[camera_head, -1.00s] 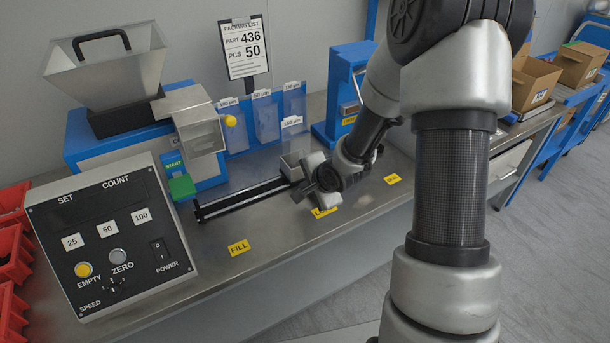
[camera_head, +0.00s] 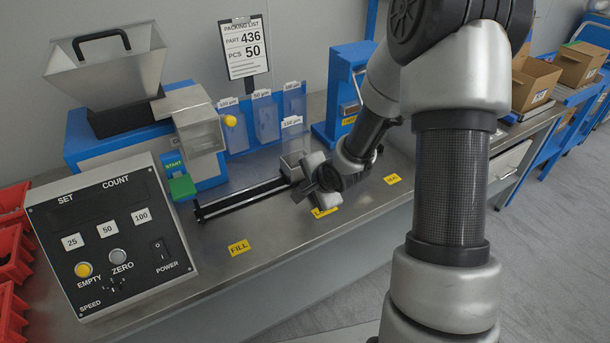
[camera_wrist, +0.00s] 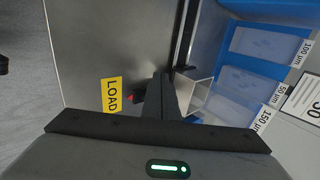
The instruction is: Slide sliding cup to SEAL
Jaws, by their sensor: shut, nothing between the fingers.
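The sliding cup (camera_head: 291,163) is a grey, square, open-topped box at the right part of the black rail (camera_head: 245,198) that shows. In the wrist view the cup (camera_wrist: 198,92) is just right of my fingers. My gripper (camera_head: 299,192) is low at the cup's front side, its fingers together and empty. In the wrist view my gripper (camera_wrist: 163,78) shows the same; I cannot tell whether it touches the cup. The yellow SEAL label (camera_head: 392,179) lies farther right along the bench. The LOAD label (camera_head: 325,212) is beside my gripper. My wrist partly hides the cup and rail.
The FILL label (camera_head: 239,247) is at the left on the bench. A control box (camera_head: 110,240), hopper machine (camera_head: 150,135) and blue bins (camera_head: 265,120) stand around the rail. A blue-framed device (camera_head: 340,95) is behind my arm. The bench front is clear.

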